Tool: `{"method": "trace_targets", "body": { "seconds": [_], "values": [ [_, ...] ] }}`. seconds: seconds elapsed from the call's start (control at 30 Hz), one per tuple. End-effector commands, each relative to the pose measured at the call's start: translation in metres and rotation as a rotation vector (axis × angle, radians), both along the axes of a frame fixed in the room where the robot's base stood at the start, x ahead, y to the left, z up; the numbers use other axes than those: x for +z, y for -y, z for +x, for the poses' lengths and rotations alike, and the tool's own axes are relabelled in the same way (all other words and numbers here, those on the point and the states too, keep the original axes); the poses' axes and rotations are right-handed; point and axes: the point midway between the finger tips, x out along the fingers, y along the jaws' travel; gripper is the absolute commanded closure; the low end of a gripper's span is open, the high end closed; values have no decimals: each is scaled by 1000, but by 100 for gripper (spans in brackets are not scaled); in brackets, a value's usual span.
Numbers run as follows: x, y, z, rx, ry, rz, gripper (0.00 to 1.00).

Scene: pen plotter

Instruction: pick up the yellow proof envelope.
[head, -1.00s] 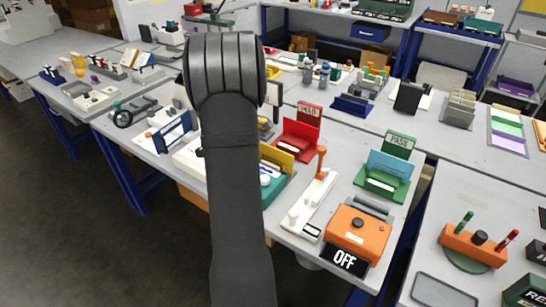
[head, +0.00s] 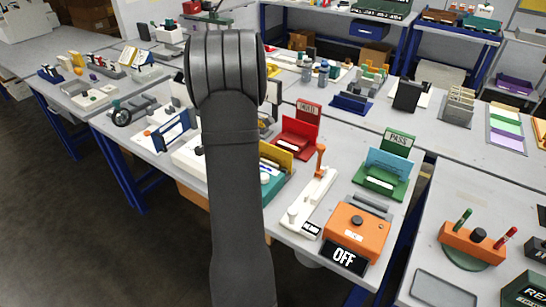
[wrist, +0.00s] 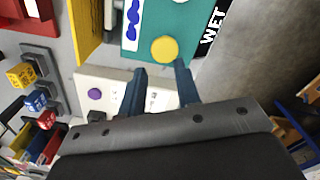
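A flat yellow panel (head: 277,154) stands at the back of a teal tray (head: 274,187), just right of my arm. It looks like the yellow proof envelope, but my arm hides part of it. My gripper is hidden behind my arm in the head view.
A red "HOLD" tray (head: 292,149), a green "PASS" tray (head: 380,184), a white lever device (head: 312,202) and an orange box (head: 355,232) with an "OFF" sign stand nearby. A white panel with a purple button (wrist: 95,94) lies left of my fingers.

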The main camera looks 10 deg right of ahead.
Motion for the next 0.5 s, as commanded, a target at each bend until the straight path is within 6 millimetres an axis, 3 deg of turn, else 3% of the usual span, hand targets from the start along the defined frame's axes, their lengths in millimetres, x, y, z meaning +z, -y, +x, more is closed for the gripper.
{"method": "trace_targets", "body": {
  "seconds": [0.3,0.4,0.5],
  "values": [
    [66,90,44,-388,4,-1,70],
    [79,107,49,-463,3,0,70],
    [79,112,50,-493,0,-1,70]
  ]
}}
